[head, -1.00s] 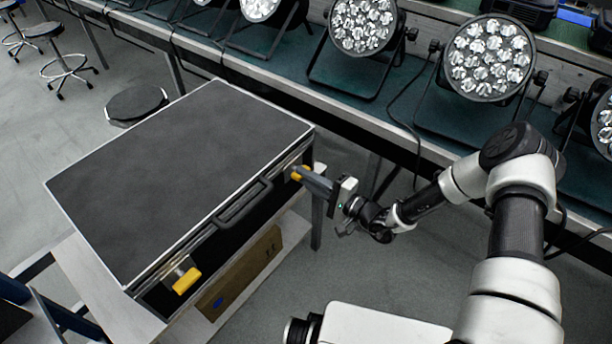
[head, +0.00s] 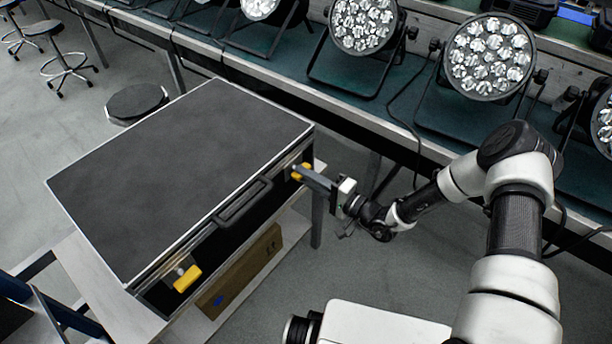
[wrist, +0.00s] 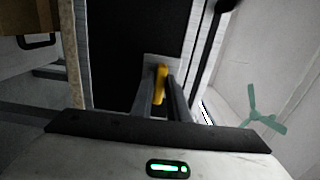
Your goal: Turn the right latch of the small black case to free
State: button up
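The small black case (head: 170,170) lies shut on a light stand, with pale metal edges and a black handle (head: 243,201) on its front side. The right latch (head: 303,170) is yellow, on a metal plate near the case's right front corner. My gripper (head: 300,172) reaches it from the right. In the wrist view the yellow latch (wrist: 160,84) stands between the two grey fingers (wrist: 162,95), which look closed on it. The fingers hide part of the latch. The left latch (head: 187,279) is yellow too, near the case's front left corner.
A long bench (head: 440,120) with several par cans, such as one lamp (head: 489,58), runs behind the case and my arm. A cardboard box (head: 240,272) sits on the stand's lower shelf. A dark stool (head: 136,103) stands behind the case. Open floor lies to the right.

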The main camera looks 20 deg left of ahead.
jog(key=o, duration=0.3)
jog(key=shift+d, duration=0.15)
jog(key=p+v, duration=0.1)
jog(key=v, duration=1.6)
jog(key=shift+s+d, duration=0.1)
jog(key=shift+s, duration=0.05)
